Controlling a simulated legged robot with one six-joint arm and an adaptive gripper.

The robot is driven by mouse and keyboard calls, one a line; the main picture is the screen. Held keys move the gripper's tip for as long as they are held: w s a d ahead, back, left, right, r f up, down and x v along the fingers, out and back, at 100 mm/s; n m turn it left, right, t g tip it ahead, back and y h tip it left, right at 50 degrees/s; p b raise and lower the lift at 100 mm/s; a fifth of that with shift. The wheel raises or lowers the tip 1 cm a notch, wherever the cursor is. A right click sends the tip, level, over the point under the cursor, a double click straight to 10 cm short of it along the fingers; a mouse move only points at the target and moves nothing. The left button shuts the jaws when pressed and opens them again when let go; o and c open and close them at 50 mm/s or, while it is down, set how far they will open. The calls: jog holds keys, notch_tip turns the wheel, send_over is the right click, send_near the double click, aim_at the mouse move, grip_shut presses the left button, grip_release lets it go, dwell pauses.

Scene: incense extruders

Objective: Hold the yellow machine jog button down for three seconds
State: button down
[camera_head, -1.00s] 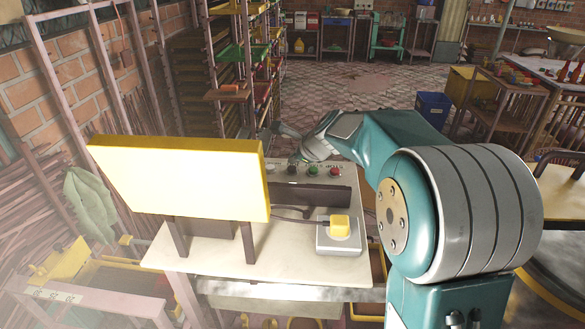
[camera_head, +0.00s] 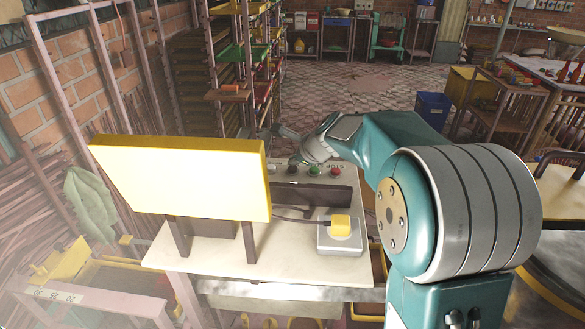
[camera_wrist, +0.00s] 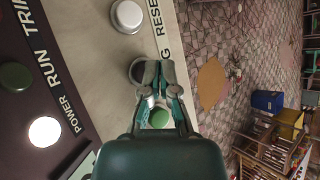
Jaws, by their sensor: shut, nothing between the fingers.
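In the wrist view my gripper (camera_wrist: 159,68) is shut and empty. Its tips overlap the edge of a dark-rimmed round button (camera_wrist: 137,70) beside a label ending in "G"; the rest of the label is hidden, and I cannot tell if they touch. The button's colour is unclear. A green patch (camera_wrist: 159,118) shows between the fingers.
The panel has a green button (camera_head: 315,170) and a red button (camera_head: 336,171). A white button (camera_wrist: 127,16) lies near the "RESE" lettering in the wrist view. A large yellow plate (camera_head: 180,178) stands at the left. Tiled floor (camera_head: 355,85) is open behind.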

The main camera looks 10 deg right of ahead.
aim_at(294, 169)
jog(key=shift+f, duration=0.65)
dwell(0.8)
dwell(3.2)
jog(key=shift+r, duration=0.95)
jog(key=shift+r, duration=2.55)
jog(key=shift+s, duration=0.15)
